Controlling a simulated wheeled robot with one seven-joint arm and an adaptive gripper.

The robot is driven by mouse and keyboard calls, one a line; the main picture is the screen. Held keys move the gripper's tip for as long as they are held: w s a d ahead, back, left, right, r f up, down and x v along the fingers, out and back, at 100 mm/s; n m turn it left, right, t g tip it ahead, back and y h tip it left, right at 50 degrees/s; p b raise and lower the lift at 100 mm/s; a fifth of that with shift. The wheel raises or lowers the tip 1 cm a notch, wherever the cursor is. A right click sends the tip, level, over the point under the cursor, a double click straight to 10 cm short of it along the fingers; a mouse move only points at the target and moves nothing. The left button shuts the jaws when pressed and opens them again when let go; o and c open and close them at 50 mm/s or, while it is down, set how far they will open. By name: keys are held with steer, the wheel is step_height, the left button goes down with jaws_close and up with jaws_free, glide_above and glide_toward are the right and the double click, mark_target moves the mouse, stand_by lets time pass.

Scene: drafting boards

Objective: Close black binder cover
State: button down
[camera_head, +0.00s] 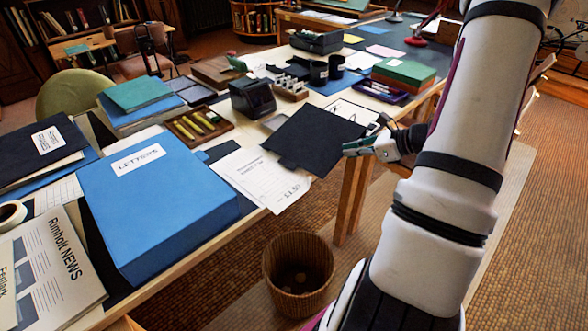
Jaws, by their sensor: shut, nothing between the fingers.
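A black binder (312,138) lies near the desk's front right edge. Its dark cover panel is toward the camera, and white pages (349,112) show along its far right side. How far the cover is raised is hard to tell from this angle. My gripper (349,149) is at the right edge of the dark panel, over or just beside it. Its fingers are shut with nothing between them. Whether they touch the cover cannot be told. My arm comes in from the right, and my wrist hides part of the area right of the binder.
A large blue LETTERS box (160,205) stands front left on the desk (222,238). A paper sheet (262,180) overhangs the front edge left of the binder. A black dispenser (252,98) stands behind. A wicker basket (298,275) is on the floor below.

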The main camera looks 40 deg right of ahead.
steer(key=shift+w+a+r, duration=0.2)
steer(key=shift+w+r, duration=0.05)
steer(key=shift+r, duration=0.1)
steer(key=shift+r, duration=0.1)
steer(key=shift+w+a+r+p, duration=0.1)
steer(key=shift+w+r+p, duration=0.1)
steer(key=shift+r+p, duration=0.4)
steer(key=shift+w+a+r+p, duration=0.1)
steer(key=shift+w+r+p, duration=0.1)
steer(key=shift+r+p, duration=0.35)
steer(key=shift+r, duration=0.1)
stand_by(0.5)
steer(key=r+p+v, duration=0.1)
steer(key=p+v, duration=0.3)
steer(key=v, duration=0.3)
steer(key=shift+w, duration=0.4)
steer(key=shift+a+r, duration=0.1)
steer(key=shift+a, duration=0.1)
